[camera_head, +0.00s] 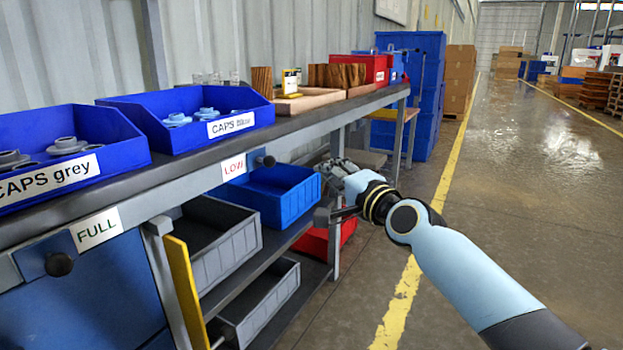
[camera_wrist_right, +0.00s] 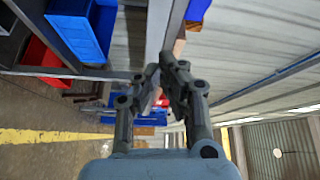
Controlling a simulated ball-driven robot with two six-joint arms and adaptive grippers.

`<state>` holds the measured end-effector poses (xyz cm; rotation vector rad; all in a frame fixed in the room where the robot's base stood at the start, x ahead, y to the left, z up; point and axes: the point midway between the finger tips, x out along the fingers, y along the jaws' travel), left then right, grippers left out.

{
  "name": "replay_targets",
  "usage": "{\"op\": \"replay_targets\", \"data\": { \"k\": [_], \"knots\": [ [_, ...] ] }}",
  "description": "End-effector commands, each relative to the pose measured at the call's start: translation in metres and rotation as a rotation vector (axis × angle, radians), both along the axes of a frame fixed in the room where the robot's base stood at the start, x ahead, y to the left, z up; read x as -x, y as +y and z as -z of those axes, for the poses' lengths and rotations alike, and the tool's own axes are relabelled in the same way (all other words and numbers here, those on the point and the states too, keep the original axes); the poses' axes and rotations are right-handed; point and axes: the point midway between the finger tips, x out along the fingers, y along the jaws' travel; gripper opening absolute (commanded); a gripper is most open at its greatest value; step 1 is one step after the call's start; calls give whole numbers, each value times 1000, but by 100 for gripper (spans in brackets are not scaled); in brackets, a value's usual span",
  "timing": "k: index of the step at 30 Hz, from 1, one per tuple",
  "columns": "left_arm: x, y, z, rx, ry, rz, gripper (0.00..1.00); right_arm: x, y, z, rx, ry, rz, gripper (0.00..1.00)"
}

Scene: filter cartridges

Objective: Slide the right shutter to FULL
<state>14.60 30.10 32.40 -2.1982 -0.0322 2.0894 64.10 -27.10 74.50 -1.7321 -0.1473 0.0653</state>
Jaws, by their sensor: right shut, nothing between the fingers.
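The right shutter (camera_head: 258,161) is a small dark-blue plate with a black knob on the front edge of the bench, in the head view. A LOW label (camera_head: 233,166) with red letters is just left of it. At the lower left, another blue shutter plate (camera_head: 35,264) with a black knob sits beside a FULL label (camera_head: 97,229) with green letters. My right gripper (camera_head: 327,167) is to the right of the right shutter's knob and apart from it. In the right wrist view its fingers (camera_wrist_right: 160,72) are closed together and empty. My left gripper is out of view.
Blue bins of grey caps (camera_head: 105,162) and blue caps (camera_head: 145,118) stand on the bench. A blue bin (camera_head: 285,205) sits below the right shutter, with grey bins (camera_head: 240,246) lower down.

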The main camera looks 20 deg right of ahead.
Motion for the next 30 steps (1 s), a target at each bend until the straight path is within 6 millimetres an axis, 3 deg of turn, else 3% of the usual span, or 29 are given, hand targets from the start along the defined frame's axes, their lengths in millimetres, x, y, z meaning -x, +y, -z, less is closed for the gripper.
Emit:
{"op": "replay_targets", "data": {
  "k": [4,18,23,30],
  "knots": [
    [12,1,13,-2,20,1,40,-10,-1,-2,6,-22,1,0],
    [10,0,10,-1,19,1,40,-18,-1,-6,7,-27,1,0],
    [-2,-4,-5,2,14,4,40,-41,2,-5,7,-27,2,0],
    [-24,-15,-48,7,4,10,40,-90,9,-6,7,-24,2,0]
  ]
}}
